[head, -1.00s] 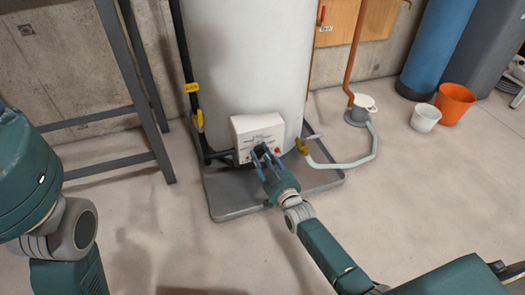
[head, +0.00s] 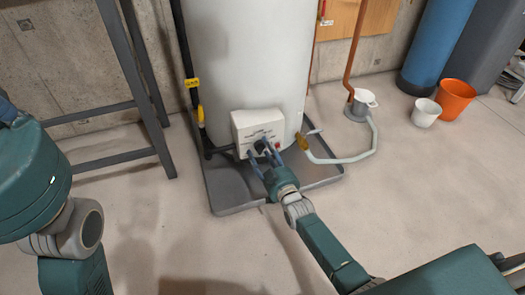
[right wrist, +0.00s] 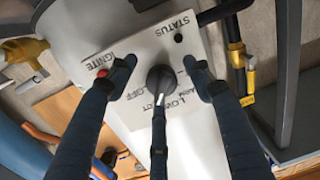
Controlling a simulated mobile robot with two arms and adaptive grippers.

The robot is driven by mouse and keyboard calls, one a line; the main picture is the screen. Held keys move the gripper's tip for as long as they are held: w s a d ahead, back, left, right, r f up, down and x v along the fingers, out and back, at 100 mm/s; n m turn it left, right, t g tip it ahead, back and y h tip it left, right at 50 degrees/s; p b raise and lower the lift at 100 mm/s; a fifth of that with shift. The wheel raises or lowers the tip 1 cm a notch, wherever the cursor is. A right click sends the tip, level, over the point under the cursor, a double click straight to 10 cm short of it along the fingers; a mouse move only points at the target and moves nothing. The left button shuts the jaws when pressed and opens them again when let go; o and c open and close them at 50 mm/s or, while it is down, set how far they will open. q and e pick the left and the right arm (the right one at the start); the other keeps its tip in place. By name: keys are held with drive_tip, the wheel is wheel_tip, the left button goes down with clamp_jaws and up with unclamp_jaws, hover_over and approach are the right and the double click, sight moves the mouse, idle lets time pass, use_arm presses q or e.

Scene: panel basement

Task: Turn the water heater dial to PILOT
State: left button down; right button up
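The water heater (head: 250,55) is a tall white tank with a white control box (head: 257,124) low on its front. In the right wrist view, a round black dial (right wrist: 160,76) with a white pointer mark sits on the labelled panel (right wrist: 148,45). IGNITE, STATUS and LOW can be read; other labels are partly covered, and I cannot tell which setting the mark is at. My right gripper (head: 263,156) is at the box. In the wrist view its dark fingers (right wrist: 160,88) are spread around the dial. Contact is unclear. My left gripper is out of view.
The heater stands in a grey drip pan (head: 232,205). A dark metal frame (head: 110,157) stands left. White (head: 425,113) and orange (head: 454,98) buckets are far right. Front floor is clear.

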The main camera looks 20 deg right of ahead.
drive_tip(key=shift+r, duration=0.2)
drive_tip(key=s+d, duration=0.1)
drive_tip(key=s, duration=1.1)
drive_tip(key=shift+r, duration=0.3)
